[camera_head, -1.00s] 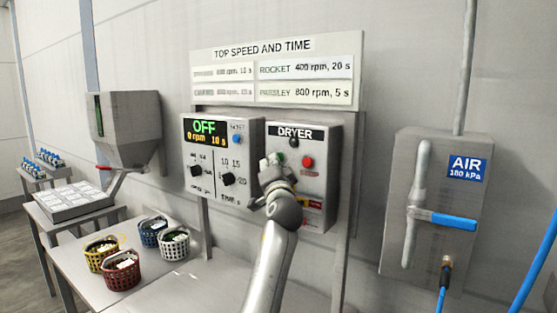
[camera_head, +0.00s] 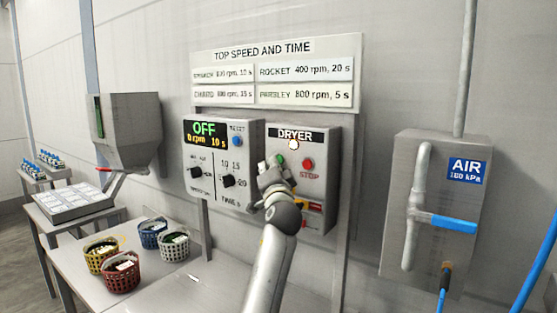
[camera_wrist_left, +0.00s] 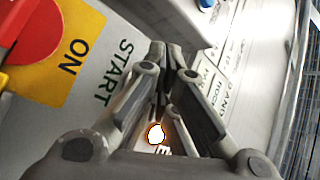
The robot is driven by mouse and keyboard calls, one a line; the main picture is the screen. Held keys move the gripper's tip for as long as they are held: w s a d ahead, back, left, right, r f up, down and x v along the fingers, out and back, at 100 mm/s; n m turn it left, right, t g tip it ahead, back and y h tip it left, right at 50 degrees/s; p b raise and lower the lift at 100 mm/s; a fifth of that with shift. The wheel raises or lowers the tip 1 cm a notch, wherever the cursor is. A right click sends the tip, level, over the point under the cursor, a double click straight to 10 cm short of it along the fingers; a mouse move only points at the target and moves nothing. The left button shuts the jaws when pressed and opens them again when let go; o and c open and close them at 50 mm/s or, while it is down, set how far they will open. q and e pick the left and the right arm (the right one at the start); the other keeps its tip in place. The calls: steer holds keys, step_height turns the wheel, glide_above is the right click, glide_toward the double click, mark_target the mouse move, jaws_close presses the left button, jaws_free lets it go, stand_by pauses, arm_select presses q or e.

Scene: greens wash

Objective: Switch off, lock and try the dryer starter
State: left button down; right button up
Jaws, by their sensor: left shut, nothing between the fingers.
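The grey dryer starter box (camera_head: 325,150) hangs on the wall, labelled DRYER. Its round lamp (camera_head: 293,145) glows white. Below it are a green button (camera_head: 280,160) and a red STOP button (camera_head: 308,163). The red and yellow switch (camera_head: 314,207) low on the box is partly hidden by my wrist. In the left wrist view, the red switch handle (camera_wrist_left: 28,28) sits on a yellow plate marked ON; START is printed beside it. My left gripper (camera_head: 269,165) is shut and empty, in front of the box beside the green button. My right gripper is out of view. I see no padlock.
The left control panel (camera_head: 209,188) reads OFF, 0 rpm, 10 s. Several baskets stand on the table (camera_head: 190,285) below. A grey air box (camera_head: 400,235) with a blue lever (camera_head: 453,223) is at right. A hopper (camera_head: 128,125) hangs at left.

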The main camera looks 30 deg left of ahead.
arm_select(q)
steer(key=shift+s, duration=0.35)
steer(key=s, duration=0.1)
steer(key=s+p, duration=0.1)
steer(key=s, duration=0.1)
steer(key=s+p, duration=0.1)
steer(key=s, duration=0.1)
steer(key=shift+a, duration=0.25)
stand_by(0.7)
